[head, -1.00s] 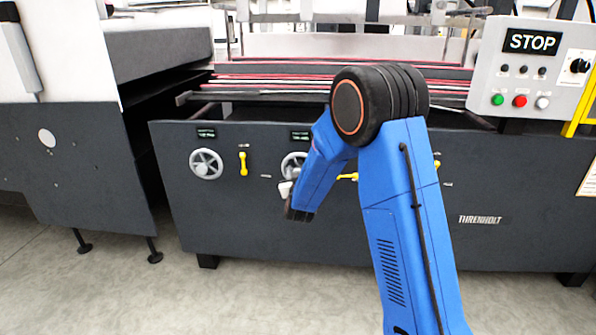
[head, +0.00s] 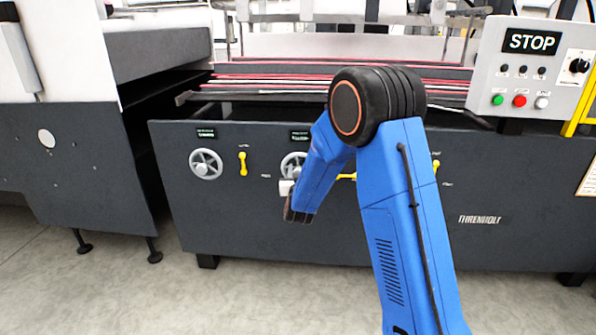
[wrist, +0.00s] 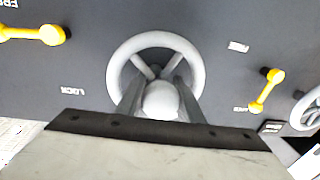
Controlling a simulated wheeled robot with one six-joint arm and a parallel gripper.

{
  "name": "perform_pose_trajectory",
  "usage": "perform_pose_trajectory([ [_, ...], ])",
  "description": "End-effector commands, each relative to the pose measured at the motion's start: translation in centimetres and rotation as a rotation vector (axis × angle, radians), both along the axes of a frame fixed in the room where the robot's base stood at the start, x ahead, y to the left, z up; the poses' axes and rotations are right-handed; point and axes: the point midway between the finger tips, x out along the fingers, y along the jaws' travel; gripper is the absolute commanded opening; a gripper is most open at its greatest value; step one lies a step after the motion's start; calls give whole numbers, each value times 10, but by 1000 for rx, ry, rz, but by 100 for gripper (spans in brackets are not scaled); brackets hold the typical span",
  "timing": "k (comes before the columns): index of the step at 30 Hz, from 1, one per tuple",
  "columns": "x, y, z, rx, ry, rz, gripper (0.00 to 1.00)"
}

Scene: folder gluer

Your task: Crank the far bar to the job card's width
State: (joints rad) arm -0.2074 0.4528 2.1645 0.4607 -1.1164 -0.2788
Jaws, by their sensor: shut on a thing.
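A grey handwheel (head: 291,161) sits on the dark machine front, partly hidden behind my arm in the head view. In the wrist view the same handwheel (wrist: 112,72) fills the middle, with its round pale crank knob (wrist: 162,101) toward me. My gripper (wrist: 160,97) is shut on this knob, one finger on each side. In the head view my gripper (head: 287,187) is mostly hidden by my wrist. A small dark display (head: 300,135) is above the wheel; its digits are too small to read. I cannot make out which card is the job card.
A second handwheel (head: 205,164) is to the left under its own display (head: 206,133). Yellow levers (head: 243,163) stand beside the wheels; one lever (wrist: 265,90) is close by in the wrist view. A STOP panel (head: 530,70) is at the right. The floor in front is clear.

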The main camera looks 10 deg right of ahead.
Motion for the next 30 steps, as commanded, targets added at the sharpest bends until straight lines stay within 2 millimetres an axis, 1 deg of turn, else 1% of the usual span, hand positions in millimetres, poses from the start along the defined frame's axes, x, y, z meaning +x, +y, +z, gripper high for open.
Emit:
perform_pose_trajectory([
  [6, 0, 1, 1, 165, -55, 3, 0],
  [15, 0, 1, 2, 356, -117, 4, 0],
  [21, 0, 1, 2, 431, -142, 3, 0],
  [30, 0, 1, 3, 468, -153, 3, 0],
])
